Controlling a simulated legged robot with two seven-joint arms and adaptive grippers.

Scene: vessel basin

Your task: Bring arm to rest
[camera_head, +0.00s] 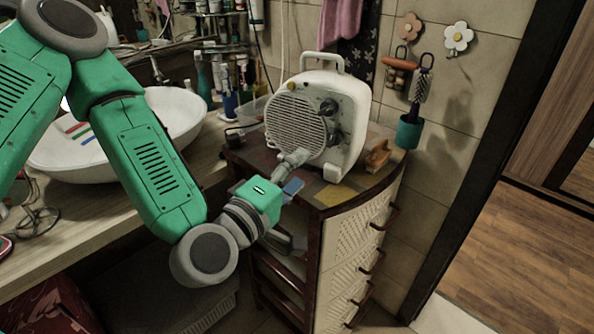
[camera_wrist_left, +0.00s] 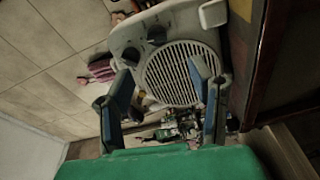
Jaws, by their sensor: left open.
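My left arm is green and comes in from the left in the head view, bent down over the basin and counter. My left gripper (camera_head: 290,172) is over the front of the wooden cabinet, in front of the white heater. In the left wrist view the two fingers of my left gripper (camera_wrist_left: 163,92) stand apart with nothing between them. The heater's round grille (camera_wrist_left: 180,72) shows beyond the fingertips. I cannot tell whether a finger touches the heater or the cabinet. My right gripper is not in view.
The white heater (camera_head: 350,105) stands on the cabinet (camera_head: 385,205). A white basin (camera_head: 62,160) sits on the wooden counter (camera_head: 105,205) at left. Several bottles stand behind the counter. Open floor (camera_head: 510,260) lies at right.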

